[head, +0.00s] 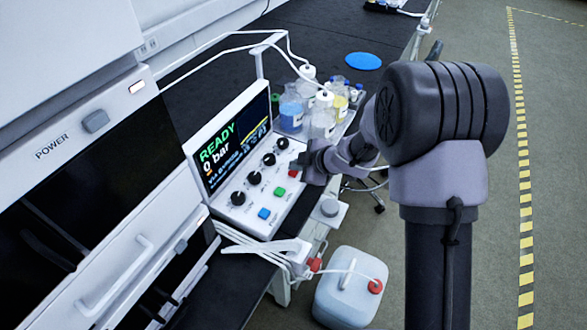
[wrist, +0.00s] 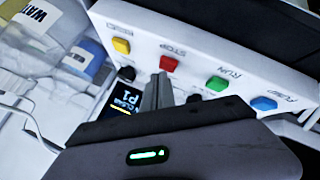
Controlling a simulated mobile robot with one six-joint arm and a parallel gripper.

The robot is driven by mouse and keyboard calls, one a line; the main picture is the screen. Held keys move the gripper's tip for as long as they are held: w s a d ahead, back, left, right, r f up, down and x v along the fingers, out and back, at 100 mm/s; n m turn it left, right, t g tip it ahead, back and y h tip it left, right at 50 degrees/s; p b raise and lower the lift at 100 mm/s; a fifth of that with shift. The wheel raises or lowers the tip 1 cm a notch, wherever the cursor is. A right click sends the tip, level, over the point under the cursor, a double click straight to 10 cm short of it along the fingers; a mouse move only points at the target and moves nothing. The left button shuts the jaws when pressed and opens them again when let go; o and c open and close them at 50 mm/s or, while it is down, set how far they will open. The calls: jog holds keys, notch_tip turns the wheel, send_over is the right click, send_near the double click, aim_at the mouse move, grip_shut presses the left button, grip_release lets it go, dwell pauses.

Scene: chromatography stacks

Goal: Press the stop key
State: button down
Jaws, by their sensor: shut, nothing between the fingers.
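The red stop key (wrist: 168,63), with STOP printed beside it, sits on the white control panel in the wrist view, between a yellow key (wrist: 121,46) and the green run key (wrist: 217,83). In the head view the red key (head: 293,173) shows at the panel's right end, close to my gripper (head: 302,163). My gripper (wrist: 161,80) is shut and empty. Its fingertips are just below the red key in the wrist picture; whether they touch it I cannot tell.
A blue key (wrist: 263,103) sits beyond the green one. Black knobs (head: 254,178) line the panel under a screen (head: 235,145) reading READY and 0 bar. Bottles (head: 322,112) stand in a tray behind my gripper. A white canister (head: 350,287) stands on the floor.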

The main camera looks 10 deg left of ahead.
aim_at(296, 173)
jog(key=shift+r, duration=0.4)
notch_tip(296, 173, up, 5)
jog(key=p, duration=0.6)
jog(key=shift+r, duration=0.1)
dwell(0.4)
